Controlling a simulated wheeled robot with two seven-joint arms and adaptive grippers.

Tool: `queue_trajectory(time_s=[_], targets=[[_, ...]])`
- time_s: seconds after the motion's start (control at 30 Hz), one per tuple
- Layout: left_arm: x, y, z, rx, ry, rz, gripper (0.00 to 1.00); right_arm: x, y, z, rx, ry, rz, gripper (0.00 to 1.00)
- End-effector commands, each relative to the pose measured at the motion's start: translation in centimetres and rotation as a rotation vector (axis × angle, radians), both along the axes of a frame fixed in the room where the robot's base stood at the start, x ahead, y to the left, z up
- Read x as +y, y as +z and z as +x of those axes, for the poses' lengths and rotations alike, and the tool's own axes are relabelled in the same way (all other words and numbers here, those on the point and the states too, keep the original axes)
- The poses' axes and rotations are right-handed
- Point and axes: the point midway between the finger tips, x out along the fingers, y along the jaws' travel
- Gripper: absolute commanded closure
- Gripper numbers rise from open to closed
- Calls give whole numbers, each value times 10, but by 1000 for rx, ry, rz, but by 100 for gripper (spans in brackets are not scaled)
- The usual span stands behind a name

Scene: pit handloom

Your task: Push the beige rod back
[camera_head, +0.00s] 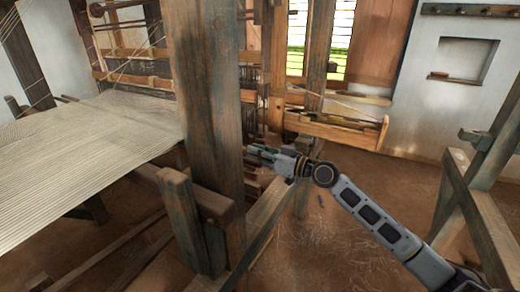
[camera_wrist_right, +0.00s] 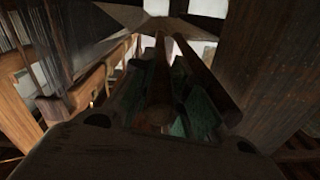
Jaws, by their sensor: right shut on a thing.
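My right gripper (camera_head: 258,151) reaches in from the right, beside the thick upright post, with its fingertips close to the post's right edge. In the right wrist view its green-padded fingers (camera_wrist_right: 168,95) are shut on a slim brownish rod (camera_wrist_right: 158,85) that runs away from the camera between them. This looks like the beige rod, but the view is dark and its ends are hard to make out. In the head view the rod cannot be told apart from the frame behind the gripper. My left gripper is not in view.
The thick wooden post (camera_head: 205,110) stands close to the left of my gripper. White warp threads (camera_head: 85,150) spread at the left. A wooden beam (camera_head: 335,131) lies behind, and a timber frame (camera_head: 480,190) stands at the right. The floor (camera_head: 370,190) between is open.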

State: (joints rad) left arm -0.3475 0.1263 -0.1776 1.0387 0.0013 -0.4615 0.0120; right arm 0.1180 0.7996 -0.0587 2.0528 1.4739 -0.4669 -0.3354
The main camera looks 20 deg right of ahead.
Motion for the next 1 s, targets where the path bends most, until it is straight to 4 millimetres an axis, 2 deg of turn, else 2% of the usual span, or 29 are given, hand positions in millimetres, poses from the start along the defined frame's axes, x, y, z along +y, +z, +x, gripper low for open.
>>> queue_trajectory(time_s=[0.4, 0.43, 0.6, 1.0], targets=[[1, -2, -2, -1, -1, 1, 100, 6, -3, -4, 6, 7, 0, 100], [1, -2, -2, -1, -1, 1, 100, 6, -3, -4, 7, 7, 1, 79], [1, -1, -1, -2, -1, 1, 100, 7, -4, -5, 8, 8, 0, 59], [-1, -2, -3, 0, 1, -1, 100, 6, -6, -4, 13, 8, 1, 59]])
